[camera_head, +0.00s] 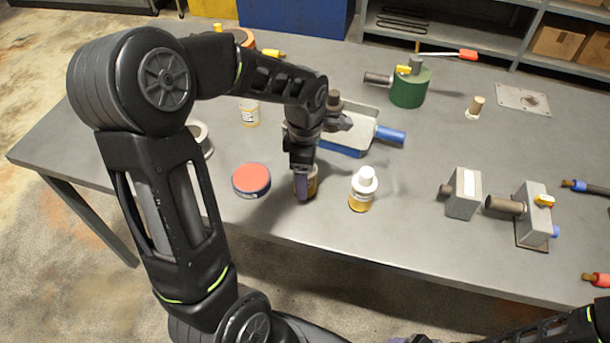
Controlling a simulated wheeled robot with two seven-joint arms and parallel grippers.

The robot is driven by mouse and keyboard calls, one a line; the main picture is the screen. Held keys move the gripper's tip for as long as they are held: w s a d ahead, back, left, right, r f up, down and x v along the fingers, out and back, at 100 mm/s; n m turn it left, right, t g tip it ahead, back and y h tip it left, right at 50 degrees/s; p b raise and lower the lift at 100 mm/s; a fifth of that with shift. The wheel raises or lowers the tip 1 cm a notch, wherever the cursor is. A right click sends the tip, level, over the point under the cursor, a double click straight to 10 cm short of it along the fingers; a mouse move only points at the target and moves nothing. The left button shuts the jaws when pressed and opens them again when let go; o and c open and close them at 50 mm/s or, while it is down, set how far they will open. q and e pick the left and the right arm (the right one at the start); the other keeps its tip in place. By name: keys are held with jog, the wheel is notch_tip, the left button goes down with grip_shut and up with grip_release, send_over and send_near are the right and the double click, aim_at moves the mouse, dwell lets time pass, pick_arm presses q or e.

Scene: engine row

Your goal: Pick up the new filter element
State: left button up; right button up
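No item is clearly labelled as the new filter element, and I cannot tell which one it is. My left gripper (303,188) reaches down at the near middle of the table. One finger stands in front of a small yellow-labelled cylinder (312,184), which is partly hidden. I cannot tell whether the fingers touch it or are closed on it. A similar yellow and white cylinder (250,115) stands farther back, left of my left forearm. My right arm shows at the bottom right; only a sliver of what may be its gripper (412,339) shows at the bottom edge.
A red-topped round can (251,179) stands left of my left gripper, and a white-capped bottle (363,190) right of it. Behind are a grey tray (362,125) and a green canister (409,88). Grey blocks (464,194) stand to the right.

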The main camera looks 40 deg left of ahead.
pick_arm(q)
jog(key=shift+c, duration=0.2)
dwell(0.3)
jog(key=c, duration=1.4)
notch_tip(320, 180, up, 10)
jog(key=shift+f+b, duration=0.1)
jog(key=shift+b, duration=0.55)
